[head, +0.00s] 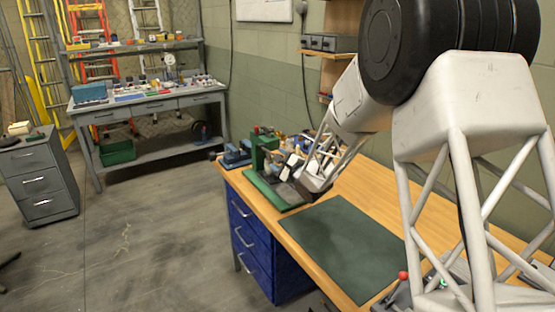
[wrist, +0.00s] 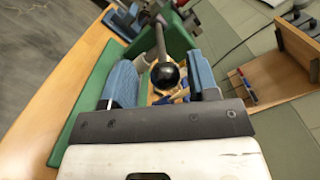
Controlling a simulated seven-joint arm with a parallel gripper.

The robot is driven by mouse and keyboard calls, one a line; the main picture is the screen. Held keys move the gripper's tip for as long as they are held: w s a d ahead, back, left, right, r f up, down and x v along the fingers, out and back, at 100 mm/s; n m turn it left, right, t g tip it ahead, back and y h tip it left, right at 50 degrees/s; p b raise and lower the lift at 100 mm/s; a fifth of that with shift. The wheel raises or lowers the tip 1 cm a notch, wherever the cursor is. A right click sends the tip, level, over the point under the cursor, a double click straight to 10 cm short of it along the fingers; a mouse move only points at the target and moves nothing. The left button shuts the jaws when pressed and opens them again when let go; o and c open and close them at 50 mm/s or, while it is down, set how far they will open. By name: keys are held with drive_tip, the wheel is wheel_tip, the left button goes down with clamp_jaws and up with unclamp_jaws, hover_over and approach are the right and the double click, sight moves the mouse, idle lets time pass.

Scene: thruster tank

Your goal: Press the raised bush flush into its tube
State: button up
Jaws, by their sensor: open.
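A green press (head: 264,152) stands on a green base (head: 270,193) at the far left end of the wooden bench. In the wrist view the green press body (wrist: 176,38) shows beyond my gripper. A grey lever (wrist: 159,38) ends in a black ball knob (wrist: 165,76). My gripper (wrist: 159,65) is open, with one blue-padded finger on each side of the knob. I cannot tell whether either finger touches it. I cannot make out the raised bush or its tube; my arm and gripper cover much of the press in the head view.
A dark green mat (head: 343,245) lies clear on the bench in front of the press. A blue vise (head: 235,156) and small items crowd the bench around the press. A wooden shelf unit (wrist: 270,77) is at the right in the wrist view.

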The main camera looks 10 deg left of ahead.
drive_tip(key=shift+v, duration=2.95)
drive_tip(key=shift+d, duration=0.1)
